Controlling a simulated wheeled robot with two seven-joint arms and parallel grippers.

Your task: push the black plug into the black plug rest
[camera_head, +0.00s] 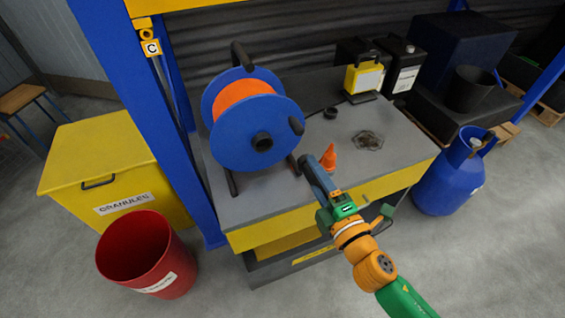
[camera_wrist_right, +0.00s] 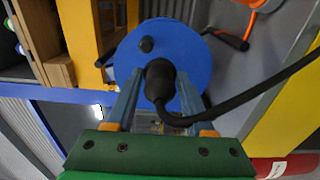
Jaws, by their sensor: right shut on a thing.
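The black plug (camera_wrist_right: 160,78) sits between the fingers of my right gripper (camera_wrist_right: 158,92) in the right wrist view, with its black cable running off to the right. In the head view my right gripper (camera_head: 306,164) is shut, close to the right of the blue reel (camera_head: 229,132). The plug cannot be made out there. A black round socket-like piece (camera_head: 262,141) stands out from the reel's front disc; I cannot tell whether it is the plug rest. The blue disc (camera_wrist_right: 195,50) lies behind the plug in the wrist view; contact cannot be judged. My left gripper is not in view.
A blue post (camera_head: 150,130) stands left of the reel. A red bin (camera_head: 135,255) and blue cylinder (camera_head: 448,178) stand on the floor.

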